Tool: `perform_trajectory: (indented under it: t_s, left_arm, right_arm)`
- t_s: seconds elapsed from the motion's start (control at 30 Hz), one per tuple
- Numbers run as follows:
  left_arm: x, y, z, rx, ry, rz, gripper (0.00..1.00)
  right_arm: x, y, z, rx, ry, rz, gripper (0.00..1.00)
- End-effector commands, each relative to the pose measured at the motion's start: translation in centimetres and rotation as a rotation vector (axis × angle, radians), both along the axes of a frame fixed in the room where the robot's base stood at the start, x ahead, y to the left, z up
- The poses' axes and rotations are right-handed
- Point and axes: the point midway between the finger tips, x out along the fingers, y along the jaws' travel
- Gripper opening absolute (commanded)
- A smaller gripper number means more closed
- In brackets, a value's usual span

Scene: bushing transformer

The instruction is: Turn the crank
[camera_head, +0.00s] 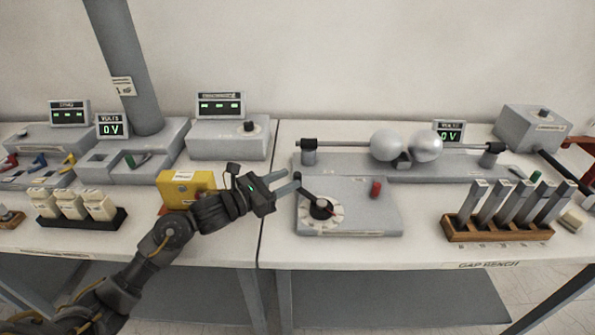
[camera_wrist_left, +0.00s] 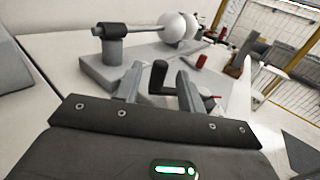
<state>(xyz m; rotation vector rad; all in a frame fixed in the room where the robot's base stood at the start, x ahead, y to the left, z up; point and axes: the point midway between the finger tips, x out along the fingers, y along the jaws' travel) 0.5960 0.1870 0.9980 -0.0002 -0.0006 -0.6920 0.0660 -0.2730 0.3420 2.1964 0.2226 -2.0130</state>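The crank (camera_head: 321,208) is a black hub and arm on a round white dial, on top of a low grey box (camera_head: 370,214). Its black upright handle (camera_wrist_left: 158,77) shows in the left wrist view, between the two fingers in the picture. My left gripper (camera_head: 293,181) is open, just left of and above the crank. Its fingers (camera_wrist_left: 160,86) point toward the handle; I see no clear contact, and the exact depth is hard to tell. The right gripper is not in view.
A red knob (camera_head: 376,188) stands on the same box. Behind are two metal spheres (camera_head: 388,145) on a rod. A wooden rack (camera_head: 497,229) with several grey bars stands right. A yellow box (camera_head: 186,186) is beside my left arm. The table front around the box is clear.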

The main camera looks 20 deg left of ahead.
Motion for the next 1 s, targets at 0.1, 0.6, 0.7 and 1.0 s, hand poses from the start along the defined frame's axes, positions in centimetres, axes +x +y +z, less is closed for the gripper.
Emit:
perform_trajectory:
  t_s: [0.1, 0.6, 0.7, 1.0]
  left_arm:
    - [1.5, -1.4, 0.2, -0.002, 0.002, -0.001, 0.39]
    - [3.1, -2.7, -0.1, 0.001, 0.001, -0.001, 0.39]
    - [3.1, -2.7, -0.1, 0.001, 0.001, -0.001, 0.31]
    - [3.1, -2.7, -0.1, 0.001, 0.001, -0.001, 0.00]
  right_arm:
    - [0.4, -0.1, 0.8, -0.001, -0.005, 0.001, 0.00]
    - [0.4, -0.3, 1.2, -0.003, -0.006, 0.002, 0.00]
    - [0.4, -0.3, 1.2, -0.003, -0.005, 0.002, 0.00]
    - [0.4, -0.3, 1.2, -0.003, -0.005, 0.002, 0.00]
